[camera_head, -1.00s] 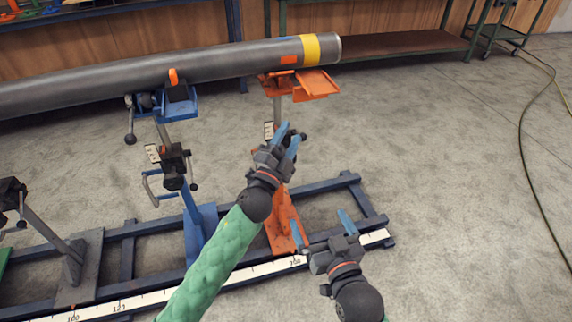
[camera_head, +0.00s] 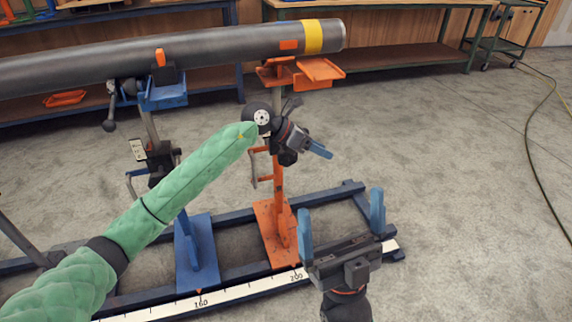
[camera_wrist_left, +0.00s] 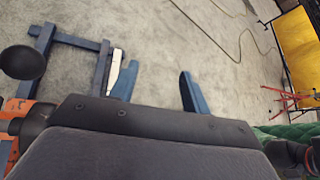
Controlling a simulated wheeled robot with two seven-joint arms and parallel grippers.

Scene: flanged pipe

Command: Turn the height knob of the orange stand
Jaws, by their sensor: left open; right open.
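The orange stand (camera_head: 277,190) stands upright on the floor rail, its orange head under the pipe's yellow-banded end. Its height knob cannot be made out in the head view; my left wrist and gripper cover that part of the column. In the left wrist view a black ball (camera_wrist_left: 22,62) shows at the left edge, above an orange part (camera_wrist_left: 12,150); I cannot tell for sure that it is the knob. My left gripper (camera_head: 320,150) is open, in front of the column, fingers pointing right; they also show in the wrist view (camera_wrist_left: 157,88), empty. My right gripper (camera_head: 341,208) is open and empty, lower right, fingers up.
The grey pipe (camera_head: 190,55) lies across the orange stand and a blue stand (camera_head: 197,250). The blue floor rail (camera_head: 335,200) carries a white scale (camera_head: 250,284). Workbenches (camera_head: 400,45) line the back. The floor at the right is clear apart from a cable (camera_head: 530,140).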

